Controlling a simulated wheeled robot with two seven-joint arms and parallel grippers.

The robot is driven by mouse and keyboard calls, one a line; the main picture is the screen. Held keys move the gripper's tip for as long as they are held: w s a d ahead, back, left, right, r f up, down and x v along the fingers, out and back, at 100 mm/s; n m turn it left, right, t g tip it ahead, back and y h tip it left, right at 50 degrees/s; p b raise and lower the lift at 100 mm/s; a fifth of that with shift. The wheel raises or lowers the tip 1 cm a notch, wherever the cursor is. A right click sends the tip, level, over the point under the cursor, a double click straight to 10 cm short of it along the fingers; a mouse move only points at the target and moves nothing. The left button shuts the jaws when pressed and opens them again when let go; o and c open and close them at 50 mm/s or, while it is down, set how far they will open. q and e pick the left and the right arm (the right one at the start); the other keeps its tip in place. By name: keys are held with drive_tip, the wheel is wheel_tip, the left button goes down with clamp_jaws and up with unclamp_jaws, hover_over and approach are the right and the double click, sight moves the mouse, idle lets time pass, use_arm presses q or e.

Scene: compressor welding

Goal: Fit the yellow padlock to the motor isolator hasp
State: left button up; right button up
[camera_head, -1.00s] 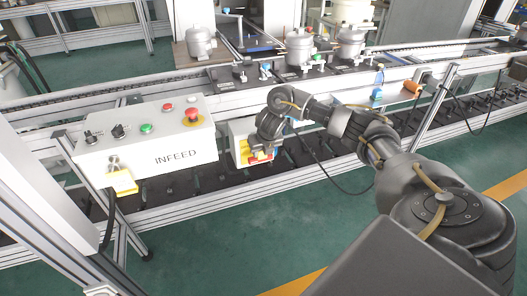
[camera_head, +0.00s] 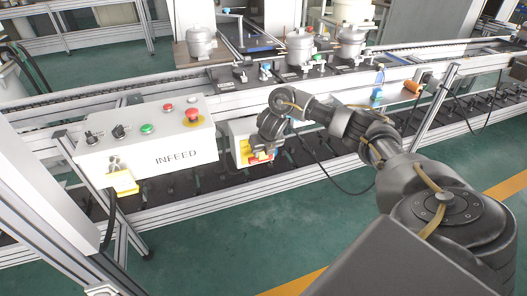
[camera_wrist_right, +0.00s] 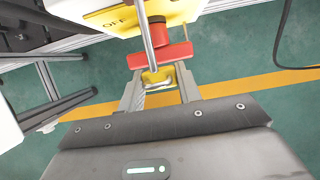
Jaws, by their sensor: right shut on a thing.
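The motor isolator is a white box (camera_head: 238,131) on the conveyor's near side. In the right wrist view it shows a yellow plate (camera_wrist_right: 178,14) marked OFF and a red handle (camera_wrist_right: 176,54). My right gripper (camera_wrist_right: 160,88) is shut on the yellow padlock (camera_wrist_right: 154,77), just below the red handle. A grey metal bar rises from the padlock across the front of the handle. I cannot tell whether it passes through the hasp. In the head view my right gripper (camera_head: 262,146) covers much of the isolator's front. My left gripper is not in view.
The white INFEED control box (camera_head: 160,148) stands left of the isolator, with a yellow holder (camera_head: 122,182) under it. A black cable (camera_head: 335,180) hangs to the right. Compressors (camera_head: 300,47) stand on the conveyor behind. The green floor in front is clear.

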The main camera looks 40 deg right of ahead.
drive_tip(key=shift+w+d+b, duration=0.25)
drive_tip(key=shift+w+b, duration=0.3)
drive_tip(key=shift+w, duration=0.15)
drive_tip(key=shift+w+d+b, duration=0.15)
drive_tip(key=shift+w+b, duration=0.2)
drive_tip(key=shift+w, duration=0.1)
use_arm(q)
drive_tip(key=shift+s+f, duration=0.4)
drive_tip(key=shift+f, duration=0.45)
use_arm(e)
clamp_jaws()
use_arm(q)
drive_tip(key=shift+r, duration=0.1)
use_arm(e)
drive_tip(key=shift+w, duration=0.1)
drive_tip(key=o, duration=1.3)
unclamp_jaws()
